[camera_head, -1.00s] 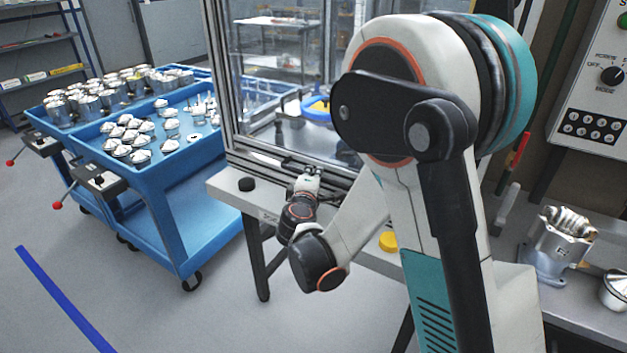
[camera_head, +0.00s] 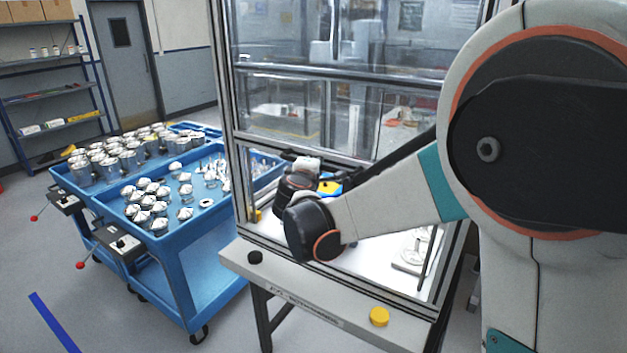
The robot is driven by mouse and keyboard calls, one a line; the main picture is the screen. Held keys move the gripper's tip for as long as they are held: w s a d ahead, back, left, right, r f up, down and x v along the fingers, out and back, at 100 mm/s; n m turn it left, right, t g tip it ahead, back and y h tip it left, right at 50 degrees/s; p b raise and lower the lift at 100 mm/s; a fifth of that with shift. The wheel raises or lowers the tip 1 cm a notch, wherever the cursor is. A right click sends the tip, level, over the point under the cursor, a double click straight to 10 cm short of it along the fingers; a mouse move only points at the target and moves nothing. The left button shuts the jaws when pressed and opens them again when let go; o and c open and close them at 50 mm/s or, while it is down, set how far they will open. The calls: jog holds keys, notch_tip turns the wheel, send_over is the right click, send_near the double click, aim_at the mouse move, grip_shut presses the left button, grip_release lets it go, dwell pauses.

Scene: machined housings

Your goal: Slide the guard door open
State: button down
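The guard door (camera_head: 265,144) is a clear panel in an aluminium frame on the front of the machine enclosure (camera_head: 228,130). Its lower rail is raised, with an open gap below that shows the white floor inside. My gripper (camera_head: 302,165) is at this lower rail, near the left half of the door. My own wrist and forearm hide much of the gripper and part of the rail. I cannot tell whether the fingers are shut on the door or only touching it.
A grey ledge with a black button (camera_head: 255,257) and a yellow button (camera_head: 379,317) runs before the enclosure. Blue carts (camera_head: 180,262) with metal parts stand close on the left. A blue and yellow object (camera_head: 329,188) and metal parts (camera_head: 412,250) show inside.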

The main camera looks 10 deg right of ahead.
notch_tip(320, 180, up, 11)
jog(key=p, duration=0.4)
jog(key=shift+f+p, duration=0.2)
jog(key=shift+p, duration=0.2)
jog(key=c, duration=1.6)
grip_release()
send_near(313, 85)
jog(key=w+d, duration=0.2)
jog(key=w, duration=0.1)
jog(key=shift+f, duration=0.3)
jog(key=p+v, duration=0.4)
jog(key=v, duration=1.2)
jog(key=shift+p, duration=0.3)
